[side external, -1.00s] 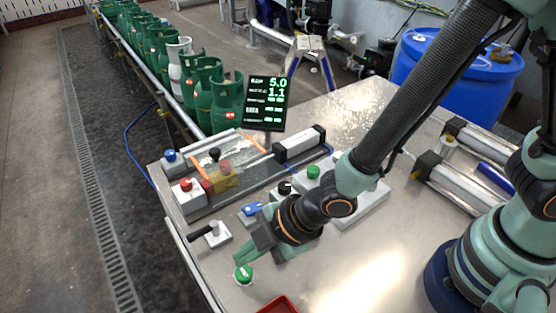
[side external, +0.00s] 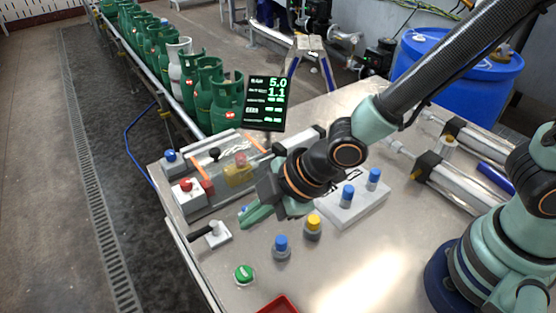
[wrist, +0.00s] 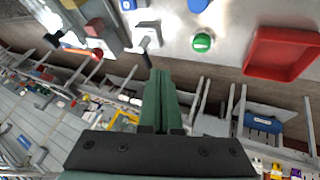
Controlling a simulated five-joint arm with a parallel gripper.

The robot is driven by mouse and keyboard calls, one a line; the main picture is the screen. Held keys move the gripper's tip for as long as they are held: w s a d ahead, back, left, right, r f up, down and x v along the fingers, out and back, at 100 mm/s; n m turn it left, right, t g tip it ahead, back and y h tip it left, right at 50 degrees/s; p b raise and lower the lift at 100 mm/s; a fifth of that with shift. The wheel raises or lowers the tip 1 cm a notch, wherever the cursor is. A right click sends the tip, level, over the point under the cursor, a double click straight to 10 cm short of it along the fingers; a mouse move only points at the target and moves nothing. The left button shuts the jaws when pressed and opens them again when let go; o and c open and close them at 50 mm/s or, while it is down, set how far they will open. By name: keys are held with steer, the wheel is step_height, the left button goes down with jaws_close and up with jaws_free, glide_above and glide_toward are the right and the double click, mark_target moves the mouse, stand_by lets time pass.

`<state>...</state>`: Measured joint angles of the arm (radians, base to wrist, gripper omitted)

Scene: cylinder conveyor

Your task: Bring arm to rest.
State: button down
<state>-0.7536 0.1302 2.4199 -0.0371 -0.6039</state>
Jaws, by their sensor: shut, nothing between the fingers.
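My gripper (side external: 247,217) hangs above the metal worktable, its green fingers pointing left in the side view. In the wrist view the fingers (wrist: 160,98) lie together, shut with nothing between them. My forearm runs up to the upper right of the side view. The gripper and wrist hide part of the table behind them.
Below the gripper are a black-handled lever (side external: 207,231), a green button (side external: 243,273), a blue knob (side external: 281,246) and a yellow knob (side external: 313,226). A grey block (side external: 352,209) carries blue knobs. A red tray (wrist: 282,53) lies at the front edge. Green cylinders (side external: 226,103) line the conveyor.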

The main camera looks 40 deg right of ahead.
steer(key=w+d+r+m+t+h, duration=0.15)
steer(key=d+r+m, duration=0.25)
steer(key=d, duration=0.4)
steer(key=w+d+r+m+g+h, duration=0.1)
steer(key=w+d+r+m, duration=0.3)
steer(key=d, duration=0.3)
steer(key=s+d+r+m+h, duration=0.1)
steer(key=s+d+r+m, duration=0.2)
steer(key=d, duration=0.3)
steer(key=s+d+r+m+h, duration=0.1)
steer(key=s+d+r+m, duration=0.2)
steer(key=d, duration=0.4)
steer(key=shift+s+d+r+m, duration=0.2)
steer(key=shift+s+m, duration=0.3)
steer(key=shift+m, duration=0.3)
